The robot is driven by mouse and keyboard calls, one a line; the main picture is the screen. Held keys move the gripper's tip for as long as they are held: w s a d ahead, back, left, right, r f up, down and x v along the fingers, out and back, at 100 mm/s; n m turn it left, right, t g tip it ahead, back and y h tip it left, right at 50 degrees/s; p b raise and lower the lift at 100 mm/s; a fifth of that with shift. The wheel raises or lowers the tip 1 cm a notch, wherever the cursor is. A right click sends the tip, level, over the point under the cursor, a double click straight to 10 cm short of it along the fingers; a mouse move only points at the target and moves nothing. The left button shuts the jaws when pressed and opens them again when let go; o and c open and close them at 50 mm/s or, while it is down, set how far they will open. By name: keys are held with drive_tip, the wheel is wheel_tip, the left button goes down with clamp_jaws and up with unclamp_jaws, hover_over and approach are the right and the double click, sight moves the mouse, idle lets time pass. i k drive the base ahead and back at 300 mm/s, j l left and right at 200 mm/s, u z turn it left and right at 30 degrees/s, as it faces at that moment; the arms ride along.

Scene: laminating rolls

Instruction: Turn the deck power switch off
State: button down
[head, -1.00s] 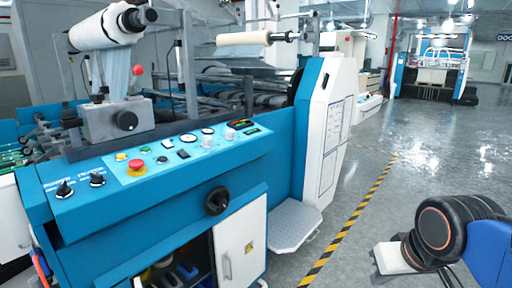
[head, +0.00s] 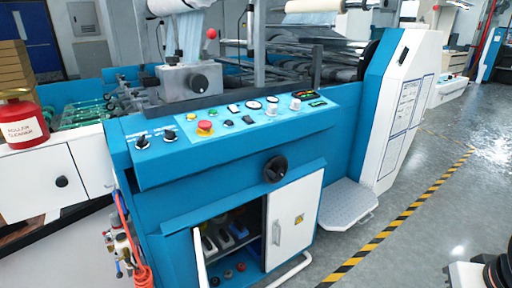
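Two black rotary switches with small white labels sit at the left end of the sloped blue control panel (head: 240,150): a left one (head: 142,140) and a right one (head: 169,136). The labels are too small to read, so I cannot tell which is the deck power switch. How each knob is turned is also not clear. My gripper is not in view. Only a dark part of my arm shows at the bottom right corner, well away from the panel.
The panel also holds a red emergency button (head: 204,127), dials and small buttons. A black handwheel (head: 275,169) juts out below. The cabinet door (head: 294,221) stands beside an open compartment. A red can (head: 20,121) stands at left. A grey step plate (head: 347,204) and striped floor lie right.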

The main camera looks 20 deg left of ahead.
sight(142, 142)
drive_tip(key=u, duration=1.6)
